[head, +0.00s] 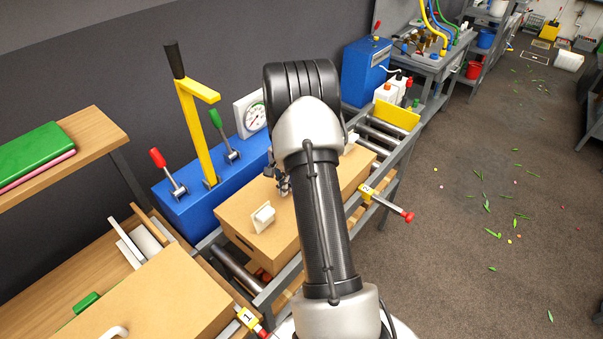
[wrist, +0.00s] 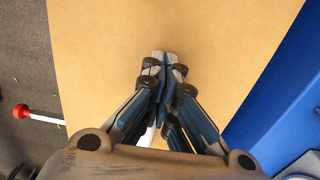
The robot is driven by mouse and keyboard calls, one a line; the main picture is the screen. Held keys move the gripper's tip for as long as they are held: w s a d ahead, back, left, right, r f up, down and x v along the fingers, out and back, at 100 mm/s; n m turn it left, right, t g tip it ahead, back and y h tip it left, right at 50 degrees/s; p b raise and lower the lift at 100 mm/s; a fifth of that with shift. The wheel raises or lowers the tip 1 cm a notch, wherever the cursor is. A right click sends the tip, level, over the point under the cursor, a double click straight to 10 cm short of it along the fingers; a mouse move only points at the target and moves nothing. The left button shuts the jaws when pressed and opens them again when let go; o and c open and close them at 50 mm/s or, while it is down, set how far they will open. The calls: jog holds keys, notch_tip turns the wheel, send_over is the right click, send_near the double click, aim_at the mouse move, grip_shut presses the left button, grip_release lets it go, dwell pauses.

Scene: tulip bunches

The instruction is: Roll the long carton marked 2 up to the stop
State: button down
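A long brown carton (head: 238,207) lies on the roller conveyor, with a white handle (head: 263,217) on its top. My arm covers its middle, and I see no number on the carton itself. The carton top (wrist: 90,50) fills much of the wrist view. My gripper (head: 284,186) is over the carton top, just beyond the handle; its fingertips (wrist: 164,66) are together with nothing visible between them. Contact with the carton is unclear. A yellow plate (head: 397,114), possibly the stop, stands across the conveyor's far end.
Bare rollers (head: 380,136) show between the carton and the yellow plate. A blue unit (head: 200,203) with levers and a gauge borders the conveyor's left side. Another carton (head: 165,295) lies at the near left, by a tag marked 1 (head: 247,317). The floor at right holds scattered leaves.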

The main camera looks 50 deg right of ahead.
jog(key=shift+d, duration=3.8)
